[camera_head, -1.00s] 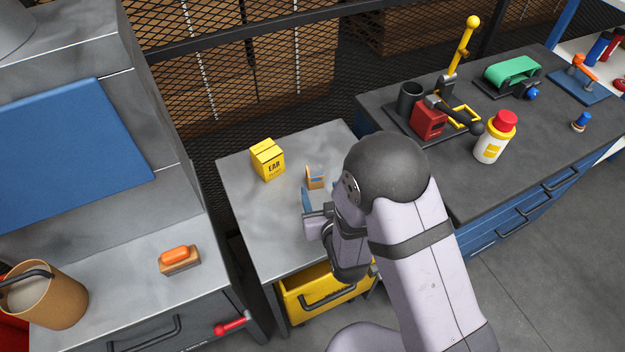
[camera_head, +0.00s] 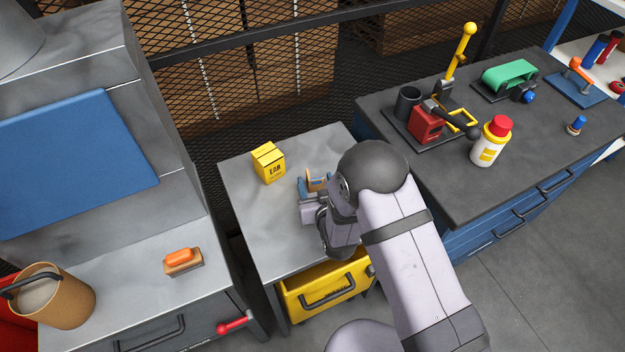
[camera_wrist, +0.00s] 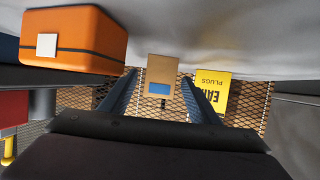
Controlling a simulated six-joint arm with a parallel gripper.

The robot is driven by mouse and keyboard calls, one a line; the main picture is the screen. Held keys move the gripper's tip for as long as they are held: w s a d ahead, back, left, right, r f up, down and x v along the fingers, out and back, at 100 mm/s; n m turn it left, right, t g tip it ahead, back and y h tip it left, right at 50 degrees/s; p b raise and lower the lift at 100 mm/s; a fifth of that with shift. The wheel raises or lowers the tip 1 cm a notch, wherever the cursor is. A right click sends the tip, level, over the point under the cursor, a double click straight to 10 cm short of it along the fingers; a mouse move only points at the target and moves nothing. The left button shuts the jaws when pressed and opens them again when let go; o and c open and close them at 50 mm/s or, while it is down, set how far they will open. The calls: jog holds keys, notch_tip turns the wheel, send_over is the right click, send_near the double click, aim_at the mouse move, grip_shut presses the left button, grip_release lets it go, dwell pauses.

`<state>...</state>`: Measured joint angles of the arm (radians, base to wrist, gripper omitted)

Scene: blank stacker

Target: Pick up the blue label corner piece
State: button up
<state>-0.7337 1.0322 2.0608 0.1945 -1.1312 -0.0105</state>
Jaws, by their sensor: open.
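The blue label corner piece (camera_head: 318,177) is a small tan block on the grey table, partly hidden by my gripper in the head view. In the wrist view the tan piece (camera_wrist: 163,70) shows its blue label between and beyond my two fingers. My gripper (camera_head: 314,188) is low over the table with its blue fingers apart, close to the piece. The wrist view shows the open fingers (camera_wrist: 160,88) on either side of the piece's line, with nothing clearly held. Whether the fingers reach alongside the piece is hard to tell.
A yellow ear plugs box (camera_head: 269,163) stands to the left on the same table (camera_head: 245,205). In the wrist view an orange case (camera_wrist: 75,40) sits at the upper left. A yellow drawer (camera_head: 325,290) sticks out below the table front. A dark bench (camera_head: 455,190) stands to the right.

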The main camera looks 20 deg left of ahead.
jog(key=shift+w+a+f, duration=0.1)
jog(key=shift+w, duration=0.1)
jog(key=shift+c, duration=0.3)
jog(key=c, duration=1)
jog(key=shift+c, duration=0.2)
jog(key=shift+r+b, duration=0.85)
jog(key=shift+r, duration=4.15)
